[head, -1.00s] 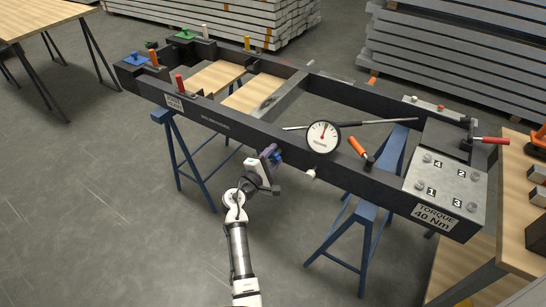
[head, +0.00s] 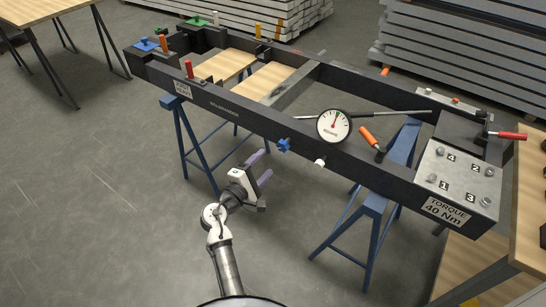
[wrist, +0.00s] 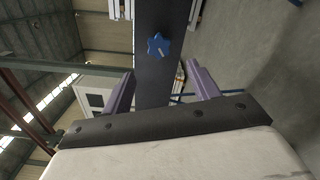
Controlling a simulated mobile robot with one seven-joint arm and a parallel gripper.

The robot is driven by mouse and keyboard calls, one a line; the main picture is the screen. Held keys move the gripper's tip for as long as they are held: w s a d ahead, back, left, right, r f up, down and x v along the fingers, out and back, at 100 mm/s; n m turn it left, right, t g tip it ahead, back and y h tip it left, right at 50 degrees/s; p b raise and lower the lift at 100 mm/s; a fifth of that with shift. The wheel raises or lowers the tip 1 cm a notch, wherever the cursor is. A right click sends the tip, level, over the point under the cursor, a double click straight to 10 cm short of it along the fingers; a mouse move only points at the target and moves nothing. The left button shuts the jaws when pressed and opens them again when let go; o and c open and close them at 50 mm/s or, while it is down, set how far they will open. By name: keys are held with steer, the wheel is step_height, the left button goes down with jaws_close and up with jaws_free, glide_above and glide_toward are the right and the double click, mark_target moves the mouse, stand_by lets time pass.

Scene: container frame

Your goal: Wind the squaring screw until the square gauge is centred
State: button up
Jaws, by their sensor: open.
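The squaring screw has a blue star-shaped knob (head: 284,145) on the near side of the dark frame (head: 240,122). The knob also shows in the wrist view (wrist: 158,46), ahead of my gripper and between its fingers. The round white square gauge (head: 334,125) stands on the frame to the right of the knob. Its needle points roughly upward; its markings are too small to read. My gripper (head: 262,168) is open and empty, to the lower left of the knob and apart from it. Its two purple fingers also show in the wrist view (wrist: 162,88).
Blue trestles (head: 372,215) hold the frame up. A wooden bench (head: 525,200) stands at the right. The floor left of my arm is clear.

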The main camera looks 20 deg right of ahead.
steer(key=shift+v, duration=1.65)
